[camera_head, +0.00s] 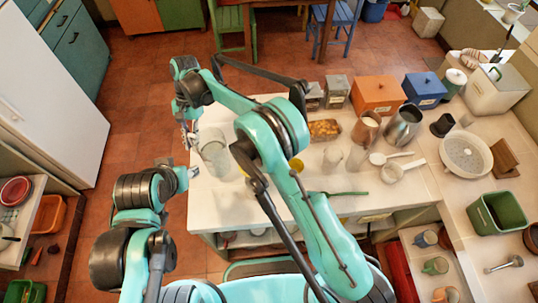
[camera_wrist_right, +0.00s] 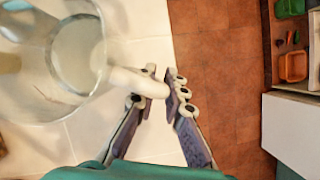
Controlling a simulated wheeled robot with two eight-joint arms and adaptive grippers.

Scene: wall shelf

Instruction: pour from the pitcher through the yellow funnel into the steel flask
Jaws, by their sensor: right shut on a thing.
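My right gripper (camera_head: 188,138) is at the left end of the white counter. In the right wrist view the right gripper (camera_wrist_right: 158,90) is shut on the pale handle of a clear pitcher (camera_wrist_right: 98,88). The pitcher (camera_head: 213,150) also shows in the head view, beside the gripper; I cannot tell whether it touches the counter. A small yellow part, seemingly the yellow funnel (camera_head: 296,165), shows beside my right arm, mostly hidden. I cannot make out the steel flask for certain; my arm covers that area. My left gripper (camera_head: 190,173) is by the counter's left edge, its fingers unclear.
A shiny metal jug (camera_head: 403,127), a copper-coloured vessel (camera_head: 366,128) and a tray of orange-brown pieces (camera_head: 323,130) stand to the right. An orange box (camera_head: 378,95) and a blue box (camera_head: 424,89) are behind. A green utensil (camera_head: 338,194) lies near the front edge.

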